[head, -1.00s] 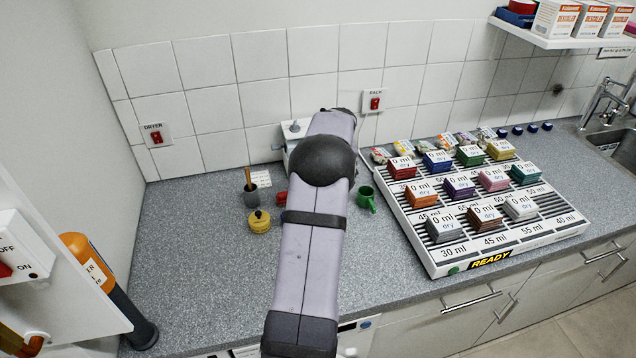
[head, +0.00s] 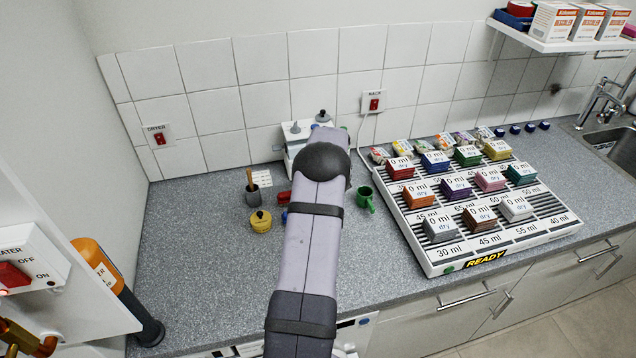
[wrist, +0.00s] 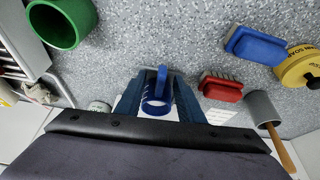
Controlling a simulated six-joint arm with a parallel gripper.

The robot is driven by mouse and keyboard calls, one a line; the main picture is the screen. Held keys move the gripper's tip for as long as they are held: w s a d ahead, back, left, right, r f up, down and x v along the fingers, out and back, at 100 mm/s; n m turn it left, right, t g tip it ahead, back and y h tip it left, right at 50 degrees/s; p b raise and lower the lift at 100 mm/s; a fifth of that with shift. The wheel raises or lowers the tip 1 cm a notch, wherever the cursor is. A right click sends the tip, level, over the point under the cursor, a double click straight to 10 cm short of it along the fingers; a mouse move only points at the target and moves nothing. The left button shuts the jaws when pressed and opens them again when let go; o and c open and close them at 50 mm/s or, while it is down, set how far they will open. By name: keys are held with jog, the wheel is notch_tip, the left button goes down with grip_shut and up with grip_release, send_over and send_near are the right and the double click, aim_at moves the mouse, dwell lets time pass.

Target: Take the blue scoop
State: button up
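The blue scoop (wrist: 155,107) is in the wrist view, low in the middle, with its narrow handle pointing away from my gripper. My gripper (wrist: 160,76) has its two dark blue fingers spread, one on each side of the scoop. Gaps seem to show between the fingers and the handle, so I see no grip on it. In the head view my own arm hides the gripper and the scoop.
A green mug (wrist: 62,22) stands to the left in the wrist view. A red brush (wrist: 221,87), a blue brush (wrist: 256,46), a yellow pot (wrist: 302,68) and a grey cup (wrist: 262,106) lie to the right. The rack (head: 425,258) of filters fills the counter's right.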

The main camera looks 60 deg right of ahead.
grip_shut()
jog(key=shift+r, duration=0.15)
jog(key=shift+r+b, duration=0.75)
jog(key=shift+b, duration=0.05)
jog(key=shift+s+r+b, duration=0.15)
jog(key=shift+r+b, duration=0.4)
jog(key=shift+r, duration=0.3)
jog(key=s+a+b, duration=0.2)
jog(key=s+a, duration=0.1)
jog(key=s, duration=0.1)
jog(key=s+a+b, duration=0.2)
jog(key=s+a, duration=0.2)
jog(key=s+a+b, duration=0.3)
jog(key=s+a, duration=0.1)
jog(key=shift+s, duration=0.35)
jog(key=shift+s+a+r, duration=0.1)
jog(key=shift+s+a, duration=0.25)
